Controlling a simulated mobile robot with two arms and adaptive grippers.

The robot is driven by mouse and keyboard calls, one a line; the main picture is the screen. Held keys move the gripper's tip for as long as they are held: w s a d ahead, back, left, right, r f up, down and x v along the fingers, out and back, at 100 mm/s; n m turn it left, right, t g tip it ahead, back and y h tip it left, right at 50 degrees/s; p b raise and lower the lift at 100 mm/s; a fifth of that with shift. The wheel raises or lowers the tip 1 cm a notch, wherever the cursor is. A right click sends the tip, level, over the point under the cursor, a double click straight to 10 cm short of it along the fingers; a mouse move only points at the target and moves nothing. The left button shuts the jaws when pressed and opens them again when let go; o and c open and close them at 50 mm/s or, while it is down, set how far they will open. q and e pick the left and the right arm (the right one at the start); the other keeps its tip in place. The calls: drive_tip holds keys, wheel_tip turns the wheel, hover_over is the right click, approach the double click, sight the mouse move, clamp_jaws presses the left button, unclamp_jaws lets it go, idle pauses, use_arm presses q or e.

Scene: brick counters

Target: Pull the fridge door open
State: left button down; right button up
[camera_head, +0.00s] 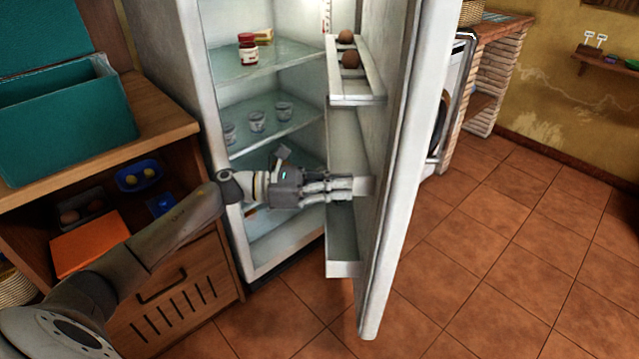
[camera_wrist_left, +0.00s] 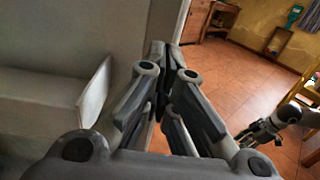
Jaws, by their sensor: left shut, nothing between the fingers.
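The white fridge door (camera_head: 408,170) stands well open, swung out to the right of the lit fridge interior (camera_head: 262,95). My left gripper (camera_head: 350,188) is shut and empty. It points right, at the inner side of the door, beside the lower door bins (camera_head: 343,245). I cannot tell whether its fingertips touch the door. In the left wrist view, the closed fingers (camera_wrist_left: 168,55) lie near the pale door panel (camera_wrist_left: 75,35). What looks like my right gripper (camera_wrist_left: 258,133) shows small at the right of that view; its fingers are unclear.
A wooden cabinet (camera_head: 165,135) with a teal box (camera_head: 70,125) stands left. Tiled floor (camera_head: 500,260) right of the door is clear.

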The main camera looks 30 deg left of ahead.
sight(388, 186)
use_arm(q)
drive_tip(key=x, duration=0.7)
drive_tip(key=shift+p, duration=0.3)
use_arm(e)
drive_tip(key=f, duration=0.2)
drive_tip(key=shift+s+f, duration=0.35)
drive_tip(key=shift+f, duration=0.05)
